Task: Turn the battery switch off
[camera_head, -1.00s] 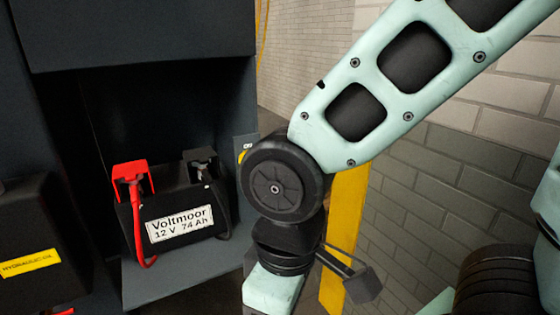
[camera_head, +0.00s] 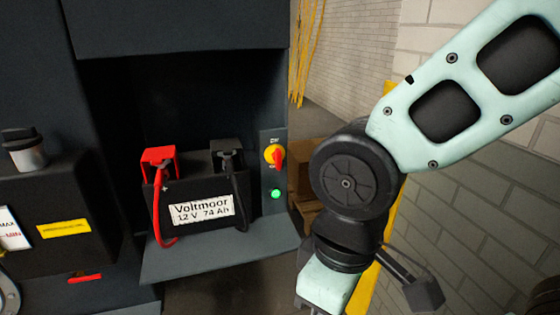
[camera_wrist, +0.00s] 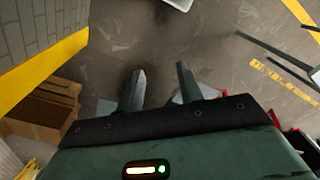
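The battery switch (camera_head: 277,156) is a red handle on a yellow disc, on a grey panel at the right of the battery bay. Its handle looks roughly upright. A green light (camera_head: 276,194) glows below it. The black battery (camera_head: 195,208), labelled Voltmoor, sits on a shelf left of the switch, with a red and a black terminal cover. My arm hangs to the right of the switch, and its gripper end is cut off in the head view. In the wrist view my gripper (camera_wrist: 160,88) points at the floor, fingers apart with nothing between them.
A black tank with a capped filler (camera_head: 24,150) and yellow label stands left of the bay. The shelf edge (camera_head: 220,262) juts out under the battery. Cardboard boxes (camera_wrist: 45,108) lie near a yellow-based wall. Open floor shows below my gripper.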

